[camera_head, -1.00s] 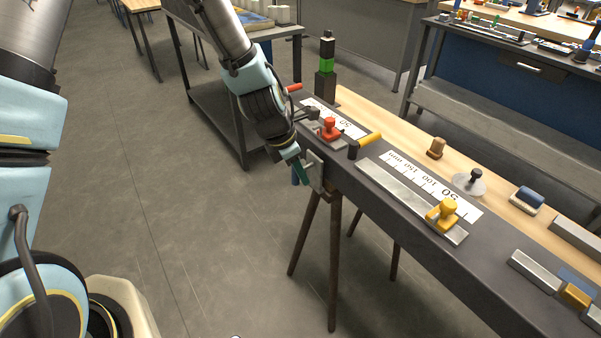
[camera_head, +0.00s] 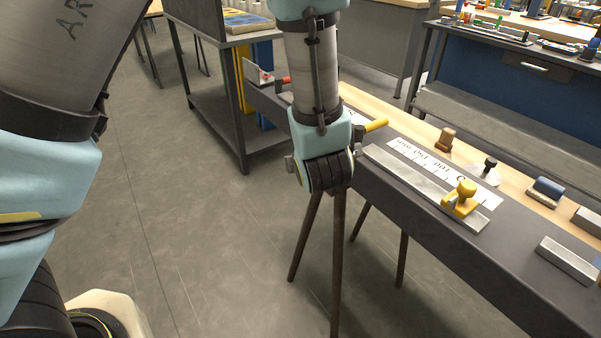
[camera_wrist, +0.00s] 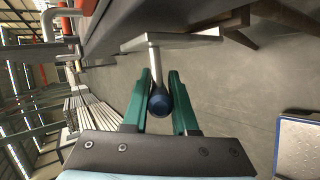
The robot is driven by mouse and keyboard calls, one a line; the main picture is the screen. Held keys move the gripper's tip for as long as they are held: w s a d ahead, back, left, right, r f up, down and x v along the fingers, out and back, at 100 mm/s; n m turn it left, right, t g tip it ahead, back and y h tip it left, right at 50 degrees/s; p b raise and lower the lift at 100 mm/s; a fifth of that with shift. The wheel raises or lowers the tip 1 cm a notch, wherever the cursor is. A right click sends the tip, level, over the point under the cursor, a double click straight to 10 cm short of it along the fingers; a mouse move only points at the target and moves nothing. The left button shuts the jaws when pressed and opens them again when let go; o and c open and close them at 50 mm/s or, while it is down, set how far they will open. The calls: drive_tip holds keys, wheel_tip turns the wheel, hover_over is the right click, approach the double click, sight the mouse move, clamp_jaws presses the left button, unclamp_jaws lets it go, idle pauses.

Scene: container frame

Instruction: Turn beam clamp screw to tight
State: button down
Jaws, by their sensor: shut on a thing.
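In the wrist view, the beam clamp's grey metal bracket (camera_wrist: 171,41) sits at the edge of the dark beam. A thin metal screw (camera_wrist: 155,60) runs from it towards my wrist and ends in a round dark blue knob (camera_wrist: 160,104). My gripper (camera_wrist: 159,77) has two green fingers, one on each side of the knob, and is shut on it. In the head view my arm's wrist covers the gripper, the knob and most of the clamp. How far the screw is turned cannot be seen.
In the head view, a yellow stop (camera_head: 461,200) stands on a metal bar on the dark beam (camera_head: 518,262). A yellow-handled part (camera_head: 375,125) lies beside my arm. Trestle legs (camera_head: 338,265) stand below. The floor to the left is clear.

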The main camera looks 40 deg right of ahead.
drive_tip(key=t+b, duration=0.2)
drive_tip(key=b, duration=0.2)
drive_tip(key=f+m+t+h+b, duration=0.1)
drive_tip(key=t+b, duration=0.1)
drive_tip(key=b, duration=0.3)
drive_tip(key=t+b, duration=0.1)
drive_tip(key=b, duration=0.1)
drive_tip(key=shift+r+m+h, duration=0.25)
drive_tip(key=shift+m+h, duration=0.05)
drive_tip(key=shift+r+t+b, duration=0.2)
drive_tip(key=shift+t+b, duration=0.4)
drive_tip(key=shift+b, duration=0.2)
drive_tip(key=shift+w+r, duration=0.1)
drive_tip(key=shift+r, duration=0.05)
drive_tip(key=c, duration=0.7)
unclamp_jaws()
